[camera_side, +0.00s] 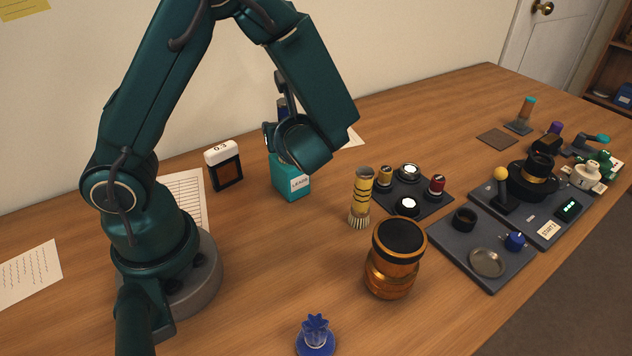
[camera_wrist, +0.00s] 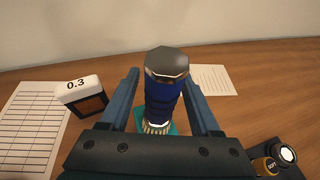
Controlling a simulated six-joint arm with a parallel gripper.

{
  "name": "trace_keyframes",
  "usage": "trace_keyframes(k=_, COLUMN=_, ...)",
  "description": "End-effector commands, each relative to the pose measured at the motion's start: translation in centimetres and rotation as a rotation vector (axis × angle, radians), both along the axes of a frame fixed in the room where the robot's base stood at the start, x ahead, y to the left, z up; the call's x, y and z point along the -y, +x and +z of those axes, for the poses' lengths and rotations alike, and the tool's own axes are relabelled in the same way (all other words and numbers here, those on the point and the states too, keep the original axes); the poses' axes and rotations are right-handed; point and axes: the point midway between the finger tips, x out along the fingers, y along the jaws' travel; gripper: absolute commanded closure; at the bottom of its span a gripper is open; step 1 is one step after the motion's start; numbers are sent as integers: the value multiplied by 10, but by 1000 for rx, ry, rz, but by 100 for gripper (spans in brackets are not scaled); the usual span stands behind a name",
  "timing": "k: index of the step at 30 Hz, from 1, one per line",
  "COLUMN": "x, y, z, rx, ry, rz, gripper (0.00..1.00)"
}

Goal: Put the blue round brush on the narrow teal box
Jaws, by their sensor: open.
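The blue round brush (camera_wrist: 162,98) stands upright, bristles down, between the two fingers of my gripper (camera_wrist: 160,76) in the wrist view. The fingers are open, with a gap on each side of the brush. The narrow teal box (camera_wrist: 171,128) shows just under the bristles, so the brush appears to stand on it. In the side view the teal box (camera_side: 291,182), labelled LEADS, stands on the table below my gripper (camera_side: 270,137). A bit of the blue brush (camera_side: 283,106) shows above it. My wrist hides the contact between brush and box there.
A white-topped box marked 0.3 (camera_side: 223,166) stands left of the teal box. A yellow brush (camera_side: 360,198) and an amber jar (camera_side: 395,262) stand to the right. Papers (camera_side: 190,195) lie near my base.

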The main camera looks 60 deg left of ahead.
Motion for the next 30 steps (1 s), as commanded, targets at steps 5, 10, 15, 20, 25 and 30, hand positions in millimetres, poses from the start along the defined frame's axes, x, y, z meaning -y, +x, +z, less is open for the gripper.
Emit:
trace_keyframes(k=5, x=25, y=-6, z=10, rx=6, ry=-3, rz=-7, gripper=36)
trace_keyframes(k=10, x=56, y=-17, z=24, rx=4, ry=-4, rz=-8, gripper=36)
trace_keyframes(k=15, x=83, y=-26, z=36, rx=3, ry=-3, rz=-6, gripper=36)
trace_keyframes(k=20, x=100, y=-32, z=43, rx=2, ry=-1, rz=-2, gripper=36)
trace_keyframes(k=25, x=101, y=-40, z=45, rx=19, ry=-51, rz=43, gripper=36)
trace_keyframes(k=30, x=89, y=-69, z=39, rx=138, ry=-314, rz=267, gripper=36)
